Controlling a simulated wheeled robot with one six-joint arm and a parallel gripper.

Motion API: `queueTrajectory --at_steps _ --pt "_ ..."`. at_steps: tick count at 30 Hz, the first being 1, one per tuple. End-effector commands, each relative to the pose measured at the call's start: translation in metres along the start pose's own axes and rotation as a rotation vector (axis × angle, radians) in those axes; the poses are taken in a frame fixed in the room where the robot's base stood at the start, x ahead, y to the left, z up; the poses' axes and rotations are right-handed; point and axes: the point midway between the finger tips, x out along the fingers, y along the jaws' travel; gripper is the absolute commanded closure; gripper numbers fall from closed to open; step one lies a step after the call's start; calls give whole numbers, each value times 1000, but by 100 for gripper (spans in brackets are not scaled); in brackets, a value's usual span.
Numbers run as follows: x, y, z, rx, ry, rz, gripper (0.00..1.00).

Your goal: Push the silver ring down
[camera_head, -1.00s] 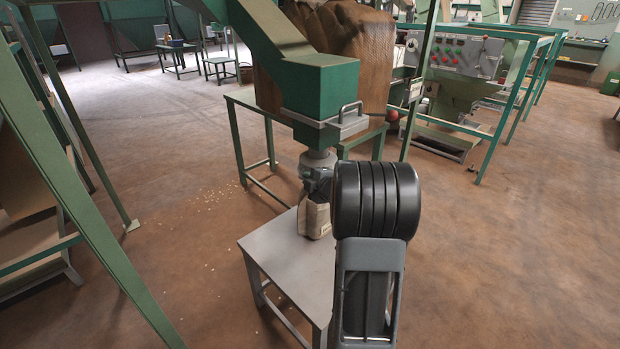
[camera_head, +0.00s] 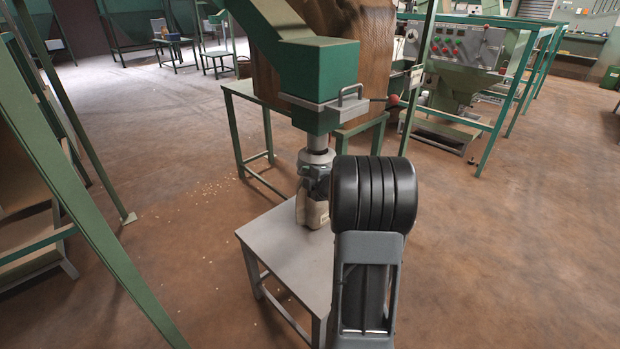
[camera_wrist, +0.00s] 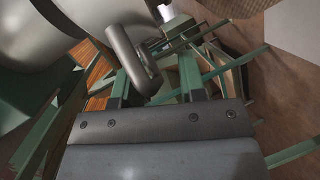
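The silver ring (camera_head: 316,158) sits around the grey spout tube (camera_head: 317,143) under the green hopper outlet (camera_head: 320,88). A length of bare tube shows above it. Part of my gripper shows dark just below the ring in the head view, largely hidden by my arm. In the wrist view, the two fingers of my gripper (camera_wrist: 156,72) stand apart. A grey metal loop (camera_wrist: 133,58) lies between them, nearer the left finger. A large, smooth silver surface (camera_wrist: 85,15) is close at the upper left. I cannot tell whether the fingers touch the loop.
A pale bag (camera_head: 313,210) stands under the spout on a small grey table (camera_head: 285,255). The hopper outlet has a slide plate with a handle (camera_head: 350,95). A green frame (camera_head: 75,190) stands at left. A control panel (camera_head: 470,45) is at back right. Floor at right is clear.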

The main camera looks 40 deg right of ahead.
Motion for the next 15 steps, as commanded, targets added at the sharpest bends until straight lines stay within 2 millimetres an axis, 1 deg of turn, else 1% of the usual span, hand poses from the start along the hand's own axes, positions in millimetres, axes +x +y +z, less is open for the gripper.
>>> queueTrajectory --at_steps 2,5,8,15 --pt "-3 1 0 0 0 2 62" --pt "-12 2 0 0 -2 1 62" --pt "-29 3 0 0 -3 3 62" --pt "-80 4 0 0 -4 3 62"
